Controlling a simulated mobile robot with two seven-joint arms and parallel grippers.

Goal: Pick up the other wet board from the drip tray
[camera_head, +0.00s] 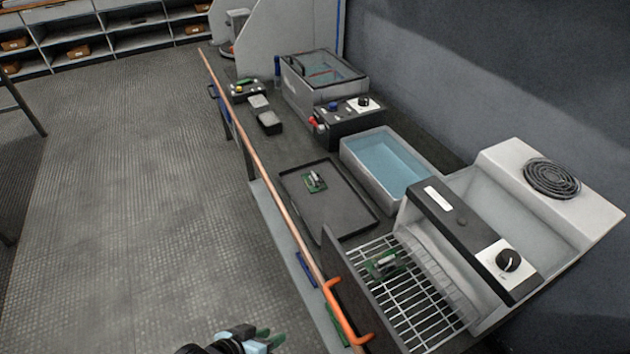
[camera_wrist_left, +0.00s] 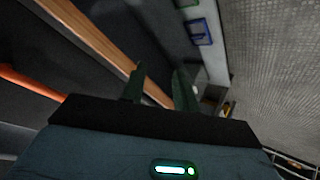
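A small green board (camera_head: 314,182) with parts on it lies on the dark, low-rimmed drip tray (camera_head: 350,229) on the bench. Another green board (camera_head: 384,265) rests on the wire rack (camera_head: 428,318) of the open drawer. My left gripper (camera_head: 262,335) is at the bottom edge of the head view, over the floor side of the bench, well apart from both boards. In the left wrist view its two fingers (camera_wrist_left: 160,72) stand apart with nothing between them. My right gripper is in neither view.
A basin of blue liquid (camera_head: 392,162) stands right of the tray. The drawer's orange handle (camera_head: 345,312) juts out at the bench front. A copper-coloured rail (camera_head: 262,152) runs along the front edge. The floor (camera_head: 130,190) at the left is clear.

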